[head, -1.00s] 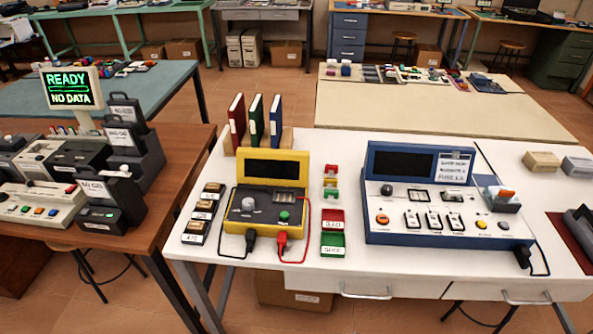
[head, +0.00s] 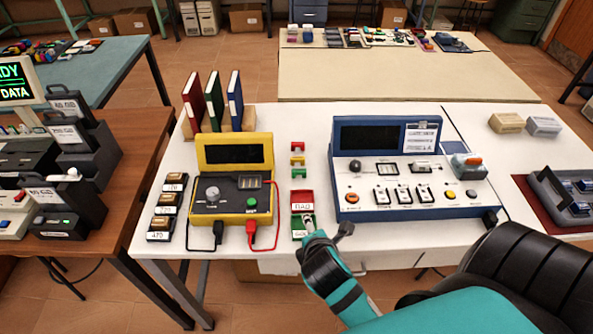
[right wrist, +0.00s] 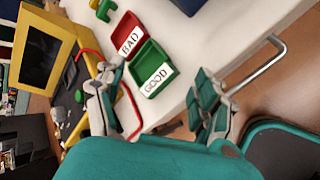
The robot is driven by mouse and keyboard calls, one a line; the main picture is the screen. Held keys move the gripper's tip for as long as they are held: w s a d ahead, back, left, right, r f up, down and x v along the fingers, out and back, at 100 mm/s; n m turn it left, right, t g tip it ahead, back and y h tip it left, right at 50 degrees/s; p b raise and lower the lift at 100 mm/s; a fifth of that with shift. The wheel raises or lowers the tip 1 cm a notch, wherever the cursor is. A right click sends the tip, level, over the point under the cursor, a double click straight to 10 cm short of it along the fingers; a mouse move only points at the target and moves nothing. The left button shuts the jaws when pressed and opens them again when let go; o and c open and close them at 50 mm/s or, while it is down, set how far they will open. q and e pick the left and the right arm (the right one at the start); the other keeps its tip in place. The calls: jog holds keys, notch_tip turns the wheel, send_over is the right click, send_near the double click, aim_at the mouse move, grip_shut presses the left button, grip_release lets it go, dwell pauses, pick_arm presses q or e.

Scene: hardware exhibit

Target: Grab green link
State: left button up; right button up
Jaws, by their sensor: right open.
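Small coloured links stand in a column on the white table between the yellow tester and the blue console. The green link (head: 298,174) is the nearest one, with a yellow link (head: 298,160) and a red link (head: 298,147) behind it. The green link also shows at the top edge of the right wrist view (right wrist: 104,10). My right gripper (head: 327,228) is open and empty near the table's front edge, at the GOOD tray and short of the links. Its spread fingers show in the right wrist view (right wrist: 158,78). My left gripper is out of view.
The red BAD tray (head: 302,197) and green GOOD tray (head: 296,233) lie between my right gripper and the links. The yellow tester (head: 204,206) with its cables is on the left, the blue console (head: 346,205) on the right. A drawer handle (right wrist: 262,66) juts from the front.

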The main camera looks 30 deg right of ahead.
jog(key=w+r+n+t, duration=0.1)
jog(key=w+n, duration=0.1)
jog(key=n, duration=0.1)
jog(key=w+r+n+t+h, duration=0.1)
jog(key=w+n, duration=0.1)
jog(key=n, duration=0.2)
jog(key=w+r+n+t+h, duration=0.1)
jog(key=w+n, duration=0.1)
jog(key=n, duration=0.2)
jog(key=shift+w+d+r, duration=0.2)
jog(key=shift+w+d, duration=0.1)
jog(key=shift+d, duration=0.05)
jog(key=shift+w+r+n, duration=0.1)
jog(key=shift+w+n, duration=0.25)
jog(key=shift+n, duration=0.45)
jog(key=shift+w+d+h, duration=0.15)
jog(key=shift+w+h, duration=0.1)
jog(key=shift+h, duration=0.05)
send_near(299, 171)
jog(key=x, duration=0.5)
jog(key=shift+s+d, duration=0.1)
jog(key=x, duration=0.4)
jog(key=shift+c, duration=0.4)
jog(key=c, duration=1)
jog(key=shift+o, duration=0.2)
